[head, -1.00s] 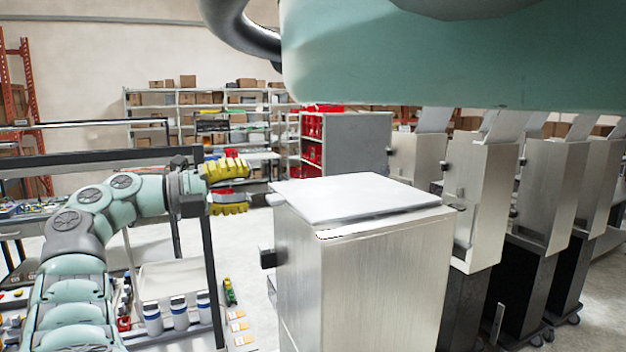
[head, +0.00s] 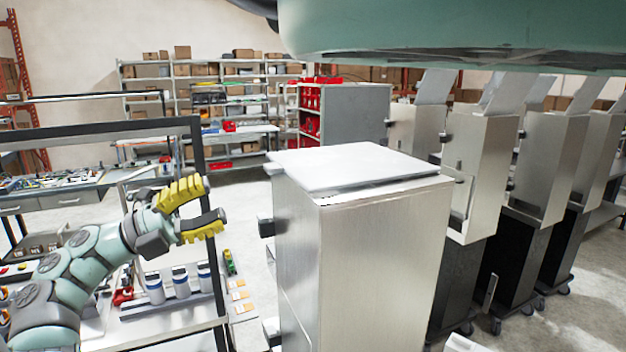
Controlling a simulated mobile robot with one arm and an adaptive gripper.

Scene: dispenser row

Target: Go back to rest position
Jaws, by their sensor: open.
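My gripper (head: 213,205) shows at the left of the head view, with yellow ridged fingers spread apart. It is open and nothing is between the fingers. It is in the air left of the nearest metal dispenser (head: 375,260), apart from it. My arm reaches it from the lower left corner, bent low. The dispenser's flat light lid (head: 355,165) lies on its top.
More metal dispensers (head: 478,175) stand in a row at the right on black wheeled bases. A dark frame (head: 205,240) stands around a bench with several white bottles (head: 181,282) below my gripper. Shelves (head: 215,100) with boxes stand at the back, beyond open floor.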

